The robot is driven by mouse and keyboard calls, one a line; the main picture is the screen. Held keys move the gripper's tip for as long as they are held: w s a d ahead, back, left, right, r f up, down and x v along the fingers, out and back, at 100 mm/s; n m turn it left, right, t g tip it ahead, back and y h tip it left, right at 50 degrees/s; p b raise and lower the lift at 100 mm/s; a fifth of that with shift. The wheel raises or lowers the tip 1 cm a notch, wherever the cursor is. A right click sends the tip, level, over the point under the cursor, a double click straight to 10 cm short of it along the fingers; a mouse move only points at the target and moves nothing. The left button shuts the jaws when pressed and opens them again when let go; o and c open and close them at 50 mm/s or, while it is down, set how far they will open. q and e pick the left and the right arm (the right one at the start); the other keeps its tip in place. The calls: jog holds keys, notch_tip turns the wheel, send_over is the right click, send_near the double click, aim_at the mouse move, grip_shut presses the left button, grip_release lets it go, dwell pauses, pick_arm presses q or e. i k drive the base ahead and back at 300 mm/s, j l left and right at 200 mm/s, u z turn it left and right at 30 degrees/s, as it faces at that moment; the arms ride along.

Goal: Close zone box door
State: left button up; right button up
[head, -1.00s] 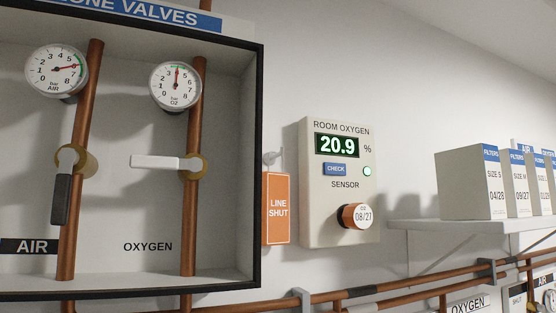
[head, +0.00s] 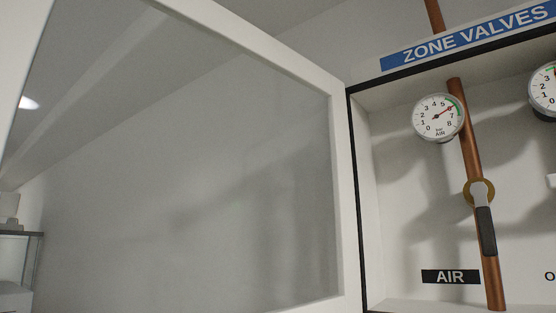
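The zone box (head: 357,200) is on the wall at the right, under a blue "ZONE VALVES" sign. Its door (head: 338,170), a white frame with a clear grey pane, stands open and swung out to the left of the box. Inside the box show the air gauge (head: 438,117), a copper pipe and the air valve handle (head: 486,230), which lies along the pipe. The oxygen side of the box is mostly cut off at the right edge. Neither gripper is in view.
A shelf edge (head: 20,234) with pale items stands at the far left. The open door fills most of the left and middle of the view. The inside of the box in front of the air pipe shows no obstruction.

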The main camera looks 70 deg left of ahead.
aim_at(23, 23)
jog(key=k+j+u, duration=0.45)
jog(key=k+j, duration=0.15)
jog(key=j, duration=0.25)
jog(key=j+u, duration=0.1)
jog(key=j, duration=0.3)
jog(key=j+z, duration=0.5)
